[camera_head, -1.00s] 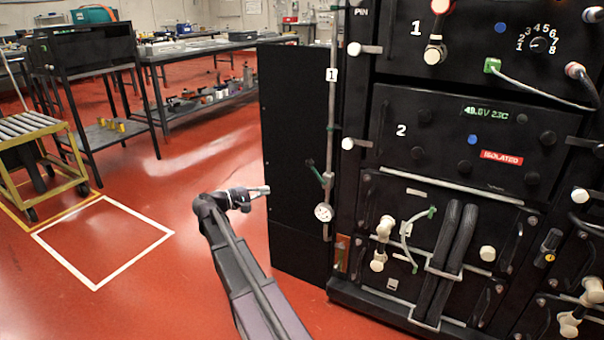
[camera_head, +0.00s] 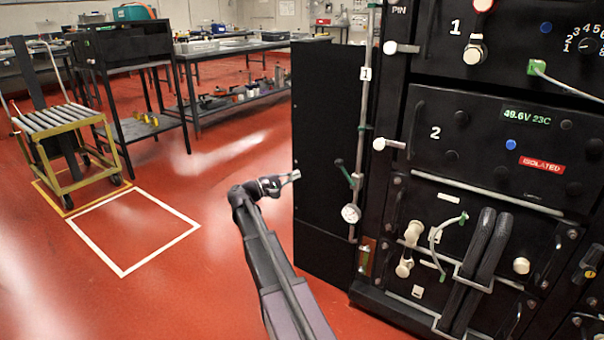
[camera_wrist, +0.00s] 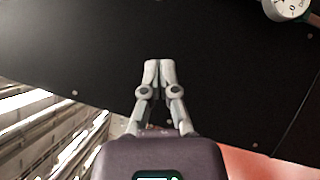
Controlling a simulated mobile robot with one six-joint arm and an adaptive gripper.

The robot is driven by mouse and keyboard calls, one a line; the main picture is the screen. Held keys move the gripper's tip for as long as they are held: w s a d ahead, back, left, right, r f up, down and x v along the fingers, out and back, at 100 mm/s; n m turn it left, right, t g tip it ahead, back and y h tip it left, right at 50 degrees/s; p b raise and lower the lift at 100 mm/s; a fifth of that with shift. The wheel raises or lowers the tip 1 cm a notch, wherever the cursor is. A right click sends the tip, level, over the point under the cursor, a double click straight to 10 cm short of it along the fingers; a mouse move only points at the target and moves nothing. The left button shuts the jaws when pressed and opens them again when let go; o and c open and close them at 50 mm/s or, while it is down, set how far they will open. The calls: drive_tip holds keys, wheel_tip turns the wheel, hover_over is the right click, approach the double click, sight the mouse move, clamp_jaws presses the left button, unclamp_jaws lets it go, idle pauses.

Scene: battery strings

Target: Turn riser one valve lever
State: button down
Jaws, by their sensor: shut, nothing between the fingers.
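Riser one is the thin vertical pipe (camera_head: 366,110) with a "1" tag (camera_head: 366,73), on the left side of the black rack. In the wrist view my gripper's fingertips (camera_wrist: 160,64) are together against the dark panel behind.
The black side panel (camera_head: 318,130) stands left of the pipe. The rack front has module 2 (camera_head: 470,135) with a red "ISOLATED" label, knobs and handles. A yellow roller cart (camera_head: 70,130) and benches stand at the left and back. Red floor lies clear around my arm.

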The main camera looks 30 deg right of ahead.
sight(345, 172)
drive_tip(key=s+p+x, duration=0.2)
drive_tip(key=p+x, duration=0.1)
drive_tip(key=x, duration=0.9)
drive_tip(key=shift+s+a+r, duration=0.3)
drive_tip(key=shift+a+r, duration=0.05)
drive_tip(key=shift+r, duration=0.05)
